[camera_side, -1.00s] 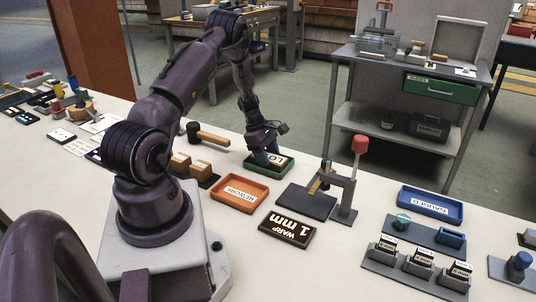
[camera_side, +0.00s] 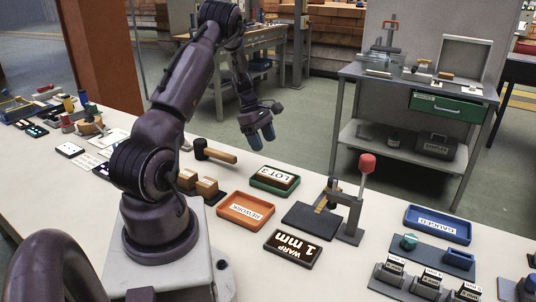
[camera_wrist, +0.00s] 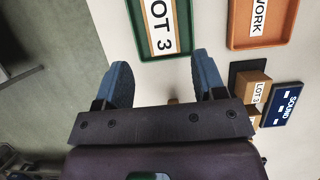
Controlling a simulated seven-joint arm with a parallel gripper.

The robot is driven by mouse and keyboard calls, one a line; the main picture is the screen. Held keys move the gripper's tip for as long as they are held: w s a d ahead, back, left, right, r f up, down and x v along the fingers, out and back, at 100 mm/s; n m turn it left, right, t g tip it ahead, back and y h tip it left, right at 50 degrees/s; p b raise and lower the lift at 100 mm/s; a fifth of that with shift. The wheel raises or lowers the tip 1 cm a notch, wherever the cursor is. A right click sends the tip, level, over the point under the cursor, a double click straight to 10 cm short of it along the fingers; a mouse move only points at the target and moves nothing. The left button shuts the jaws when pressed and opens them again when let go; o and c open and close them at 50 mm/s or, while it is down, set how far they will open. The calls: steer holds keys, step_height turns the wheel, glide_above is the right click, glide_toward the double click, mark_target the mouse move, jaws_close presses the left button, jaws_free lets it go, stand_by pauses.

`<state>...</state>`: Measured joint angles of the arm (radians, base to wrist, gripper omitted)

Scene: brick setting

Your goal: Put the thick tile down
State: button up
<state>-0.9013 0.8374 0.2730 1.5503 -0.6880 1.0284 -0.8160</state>
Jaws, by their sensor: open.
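A tan-edged tile with a white LOT 3 label (camera_side: 275,176) lies in the green tray (camera_side: 272,187) near the table's back edge. I take it to be the thick tile. In the wrist view, the tile (camera_wrist: 160,28) and part of the green tray (camera_wrist: 137,22) show beyond my fingertips. My gripper (camera_side: 260,136) hangs above and left of the tray, apart from it, with its blue fingers pointing down. In the wrist view, my gripper (camera_wrist: 160,62) is open with nothing between its fingers.
An orange REWORK tray (camera_side: 245,222) sits in front of the green tray. A mallet (camera_side: 215,153) and two tan blocks (camera_side: 197,185) lie to the left. A gauge stand with a red knob (camera_side: 367,163) stands to the right.

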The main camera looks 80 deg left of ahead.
steer(key=w+d+r+m+y, duration=0.1)
steer(key=w+d+r+m, duration=0.2)
steer(key=d+r+m, duration=0.45)
steer(key=w+d+r+m, duration=0.2)
steer(key=d+r+m, duration=0.2)
steer(key=d+r, duration=0.65)
steer(key=s+d+r+m+t+y, duration=0.1)
steer(key=s+d+r+m, duration=0.1)
steer(key=s+d+m, duration=0.3)
steer(key=s+d+r+m+t+y, duration=0.1)
steer(key=s+d+r+m, duration=0.1)
steer(key=s+d+m, duration=0.4)
steer(key=d+m, duration=0.4)
steer(key=d, duration=0.3)
steer(key=shift+s+d+r, duration=0.3)
steer(key=shift+d+r, duration=0.1)
steer(key=shift+m, duration=0.25)
